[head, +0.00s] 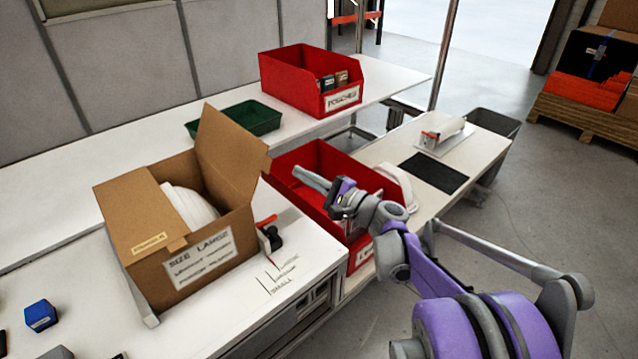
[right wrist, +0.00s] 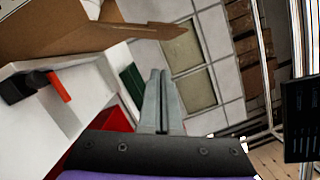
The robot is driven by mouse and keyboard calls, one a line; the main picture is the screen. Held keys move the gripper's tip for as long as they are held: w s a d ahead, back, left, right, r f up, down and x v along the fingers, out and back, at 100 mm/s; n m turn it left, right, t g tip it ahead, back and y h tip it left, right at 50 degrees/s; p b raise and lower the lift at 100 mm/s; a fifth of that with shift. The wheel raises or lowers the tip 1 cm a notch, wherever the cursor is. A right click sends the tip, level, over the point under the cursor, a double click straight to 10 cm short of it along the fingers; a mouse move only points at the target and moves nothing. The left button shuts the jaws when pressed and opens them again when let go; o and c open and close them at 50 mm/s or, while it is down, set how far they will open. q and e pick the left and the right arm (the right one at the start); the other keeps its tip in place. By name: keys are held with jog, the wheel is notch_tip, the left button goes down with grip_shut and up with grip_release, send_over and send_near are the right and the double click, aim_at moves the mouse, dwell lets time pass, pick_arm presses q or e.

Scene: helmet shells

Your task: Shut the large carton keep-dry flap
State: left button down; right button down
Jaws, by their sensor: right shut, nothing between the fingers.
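The large carton (head: 165,278), a brown box marked "SIZE LARGE", stands on the white bench at left. Its left flap (head: 140,215) lies flat over part of the opening. Its right flap (head: 230,155) stands up, tilted outward. I cannot read a keep-dry mark on either. A white helmet shell (head: 190,207) shows inside. My right gripper (head: 298,176) is shut and empty, right of the standing flap and apart from it, over the red bin. In the right wrist view its fingers (right wrist: 158,95) are together, with brown cardboard (right wrist: 70,35) at upper left. My left gripper is not in view.
A red bin (head: 310,158) stands just right of the carton, below my right gripper. A red-handled black tool (head: 270,237) lies by the carton's right front. Behind are a green tray (head: 240,120) and another red bin (head: 290,75). A blue block (head: 40,316) sits at front left.

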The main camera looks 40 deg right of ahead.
jog(key=a, duration=0.1)
jog(key=w+a+r, duration=0.1)
jog(key=a, duration=0.1)
jog(key=w+a+r, duration=0.1)
jog(key=shift+a, duration=0.15)
jog(key=shift+w, duration=0.1)
jog(key=shift+w+r+p, duration=0.1)
jog(key=shift+r+p, duration=0.05)
jog(key=shift+p, duration=0.25)
